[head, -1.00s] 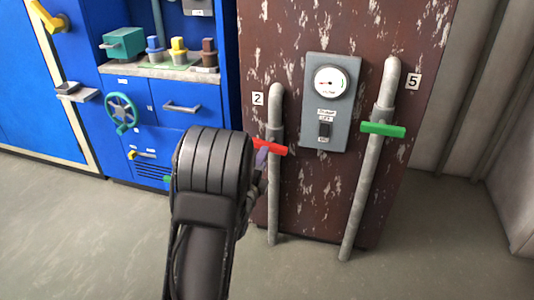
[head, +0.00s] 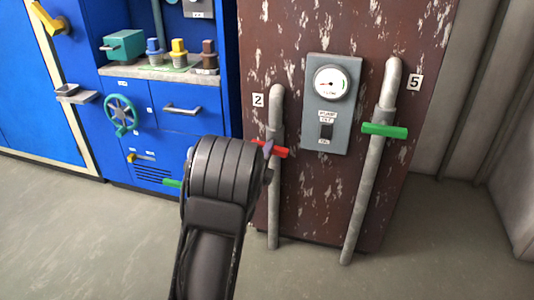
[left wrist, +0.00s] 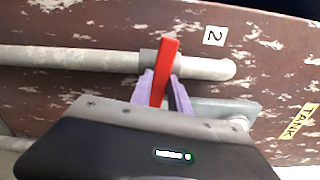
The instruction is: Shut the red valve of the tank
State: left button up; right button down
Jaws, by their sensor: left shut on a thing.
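The red valve handle (head: 281,153) lies across the grey upright pipe (head: 275,205) marked 2, on the left part of the rusty brown tank (head: 318,185). My left gripper (head: 268,148) is at this handle, with a purple finger over its middle. In the left wrist view the red handle (left wrist: 169,50) stands between the purple fingers of my left gripper (left wrist: 165,90), which is shut on it. It crosses the pipe (left wrist: 75,59) there, slightly tilted. My left wrist partly blocks the head view. My right gripper is not in view.
A green handle (head: 385,130) crosses the pipe marked 5 on the right. A blue cabinet (head: 190,122) with a teal handwheel (head: 121,114) stands left. The grey floor in front is clear.

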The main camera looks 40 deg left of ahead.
pick_arm(q)
grip_shut()
jog(key=shift+n+b, duration=0.35)
jog(key=shift+n, duration=0.55)
jog(key=o, duration=0.6)
grip_release()
